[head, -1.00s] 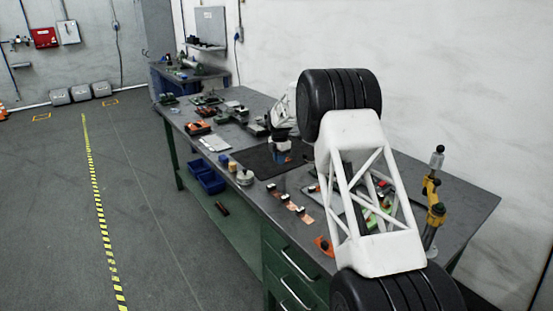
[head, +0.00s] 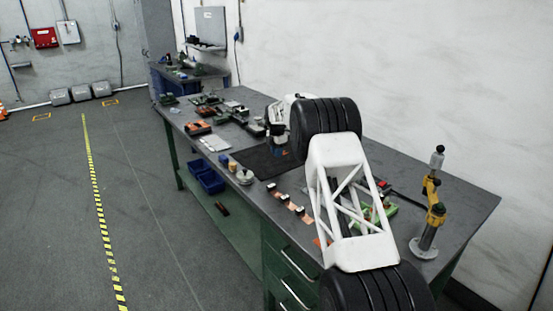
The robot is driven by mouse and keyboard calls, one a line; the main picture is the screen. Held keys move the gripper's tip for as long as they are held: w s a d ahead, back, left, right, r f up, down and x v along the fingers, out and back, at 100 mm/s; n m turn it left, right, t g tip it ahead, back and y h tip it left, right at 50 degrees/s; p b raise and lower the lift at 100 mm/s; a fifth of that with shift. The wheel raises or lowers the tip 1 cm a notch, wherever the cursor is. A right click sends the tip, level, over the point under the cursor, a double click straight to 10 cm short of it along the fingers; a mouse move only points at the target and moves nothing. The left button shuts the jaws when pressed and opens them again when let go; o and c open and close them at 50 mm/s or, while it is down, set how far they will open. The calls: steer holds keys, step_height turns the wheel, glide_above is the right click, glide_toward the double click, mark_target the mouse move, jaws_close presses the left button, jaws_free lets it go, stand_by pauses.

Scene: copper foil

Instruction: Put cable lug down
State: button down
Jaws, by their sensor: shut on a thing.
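My gripper (head: 277,148) is small in the head view, pointing down over the dark mat (head: 250,166) on the workbench. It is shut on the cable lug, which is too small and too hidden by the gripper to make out. I cannot tell whether the lug touches the mat. My white lattice arm link and black ribbed joints cover part of the bench to the right of the gripper.
Copper-coloured pieces with dark blocks (head: 290,203) lie along the bench's front edge. A round metal pot (head: 245,177) stands left of them. A yellow-and-grey upright tool (head: 432,205) stands at the right end. Several orange and dark items crowd the left end.

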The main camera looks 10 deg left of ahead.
mark_target(276, 162)
stand_by(0.4)
steer(key=shift+w, duration=0.2)
steer(key=shift+w+a+f, duration=0.1)
steer(key=shift+f, duration=1.65)
steer(key=shift+f, duration=0.15)
steer(key=c, duration=1.1)
jaws_free()
step_height(276, 162, up, 12)
steer(key=shift+r, duration=0.15)
